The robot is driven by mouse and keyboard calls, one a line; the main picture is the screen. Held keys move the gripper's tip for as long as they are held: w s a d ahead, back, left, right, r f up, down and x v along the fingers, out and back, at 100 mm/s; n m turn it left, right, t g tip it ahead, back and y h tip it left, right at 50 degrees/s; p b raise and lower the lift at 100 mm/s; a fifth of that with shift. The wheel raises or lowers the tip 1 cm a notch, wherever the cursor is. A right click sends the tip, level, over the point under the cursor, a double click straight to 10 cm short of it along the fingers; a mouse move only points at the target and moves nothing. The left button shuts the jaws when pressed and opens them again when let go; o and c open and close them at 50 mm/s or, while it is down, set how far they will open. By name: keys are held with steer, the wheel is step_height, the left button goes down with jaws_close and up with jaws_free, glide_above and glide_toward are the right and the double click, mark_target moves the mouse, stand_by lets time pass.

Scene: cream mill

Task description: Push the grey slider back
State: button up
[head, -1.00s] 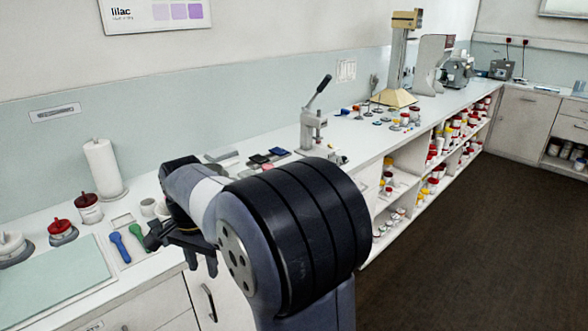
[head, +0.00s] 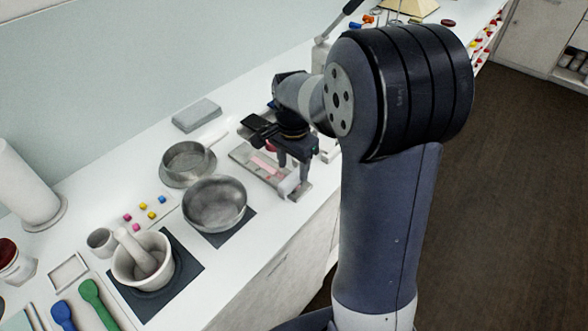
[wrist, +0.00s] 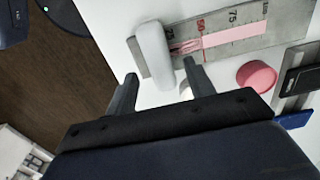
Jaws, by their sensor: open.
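The grey slider (wrist: 153,55), a pale rounded bar, lies across a grey metal gauge plate (wrist: 258,17) marked with numbers such as 50 and 75. A pink smear and a pale pink strip (wrist: 235,35) run along the plate to the right of the slider. In the head view the slider (head: 288,184) is at the plate's near right end. My gripper (wrist: 160,71) is open and empty. Its fingertips are on either side of the slider's near end in the wrist view; I cannot tell whether they touch it.
A pink round piece (wrist: 257,76) lies beside the plate. Left of it in the head view stand a metal pan (head: 215,204), a sieve-like dish (head: 187,162) and a mortar with pestle (head: 143,258). A grey block (head: 197,115) lies behind. The counter's front edge is close.

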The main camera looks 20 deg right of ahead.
mark_target(293, 182)
steer(key=shift+f, duration=1.4)
steer(key=shift+c, duration=0.3)
jaws_close()
